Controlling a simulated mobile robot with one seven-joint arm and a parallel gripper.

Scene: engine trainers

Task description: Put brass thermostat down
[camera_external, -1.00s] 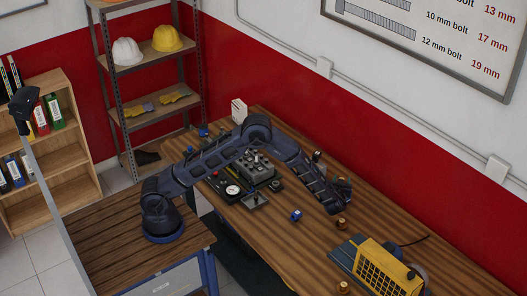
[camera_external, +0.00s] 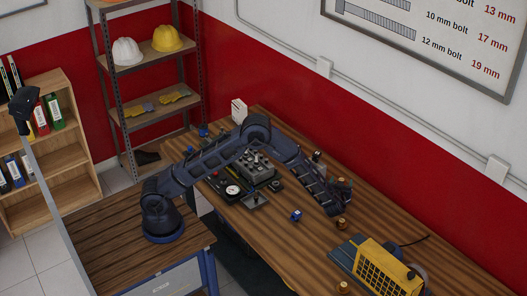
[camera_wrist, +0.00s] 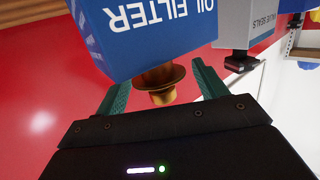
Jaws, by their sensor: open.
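The brass thermostat (camera_wrist: 161,77) shows in the wrist view as a flanged brass piece between my two green fingers, with a gap on each side. My gripper (camera_wrist: 162,88) is open around it. In the external view my gripper (camera_external: 343,193) is low over the far side of the wooden bench, partly hidden by my own arm. A small brass piece (camera_external: 342,224) stands just in front of it there; I cannot tell whether it is the same piece. What the thermostat rests on is hidden.
A blue oil filter box (camera_wrist: 160,35) is close beyond the fingers, with a grey valve seals box (camera_wrist: 246,25) to its right. A yellow machine (camera_external: 385,266) and a blue part (camera_external: 296,215) stand on the bench (camera_external: 270,240). Bare wood lies between them.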

